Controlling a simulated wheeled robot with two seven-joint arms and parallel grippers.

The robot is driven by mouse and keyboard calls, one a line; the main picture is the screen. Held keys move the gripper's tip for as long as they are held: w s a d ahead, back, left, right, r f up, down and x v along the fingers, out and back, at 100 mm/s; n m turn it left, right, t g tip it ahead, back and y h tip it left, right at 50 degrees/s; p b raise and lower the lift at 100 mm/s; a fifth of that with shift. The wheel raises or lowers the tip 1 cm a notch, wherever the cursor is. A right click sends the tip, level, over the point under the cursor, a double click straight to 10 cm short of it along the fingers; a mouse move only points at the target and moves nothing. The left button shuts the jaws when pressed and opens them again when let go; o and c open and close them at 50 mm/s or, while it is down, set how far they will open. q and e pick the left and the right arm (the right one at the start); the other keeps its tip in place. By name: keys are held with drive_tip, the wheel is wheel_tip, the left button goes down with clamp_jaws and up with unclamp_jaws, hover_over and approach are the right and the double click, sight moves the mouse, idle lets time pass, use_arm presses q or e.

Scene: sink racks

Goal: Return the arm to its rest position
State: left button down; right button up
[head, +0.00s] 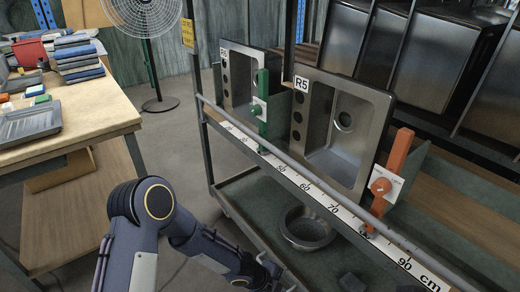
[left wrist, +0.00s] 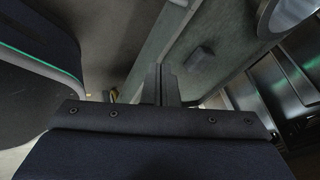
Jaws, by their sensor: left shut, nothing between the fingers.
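My left arm comes in at the bottom of the head view, bent at the elbow, with its forearm pointing down and to the right. My left gripper (head: 272,268) is low, in front of the rack's lower shelf. In the left wrist view the fingers of my left gripper (left wrist: 160,72) are together, with nothing between them. My right gripper is in neither view.
The rack's ruler rail (head: 318,193) runs close beside my forearm. Sinks R5 (head: 318,155) and its left neighbour (head: 238,100) stand behind it, with green (head: 262,105) and orange (head: 398,155) stops. A round basin (head: 290,238) sits on the lower shelf. A workbench (head: 95,115) stands left.

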use_arm(q)
drive_tip(key=w+a+r+n+t+y, duration=0.1)
drive_tip(key=a+r+n+t+y, duration=0.1)
drive_tip(key=a+r+n, duration=0.6)
drive_tip(key=w+a+r+n+t+y, duration=0.2)
drive_tip(key=a+r+n, duration=0.2)
drive_tip(key=a+r, duration=0.85)
drive_tip(key=s+a+r+n, duration=0.6)
drive_tip(key=s+a+n, duration=0.1)
drive_tip(key=s, duration=0.2)
drive_tip(key=s+r+n+h, duration=0.25)
drive_tip(key=s+n, duration=0.55)
drive_tip(key=s, duration=0.5)
wheel_tip(320, 180, up, 30)
drive_tip(key=p, duration=2.9)
drive_tip(key=shift+d+m+y, duration=0.25)
drive_tip(key=shift+m+y, duration=0.05)
drive_tip(key=shift+y, duration=0.15)
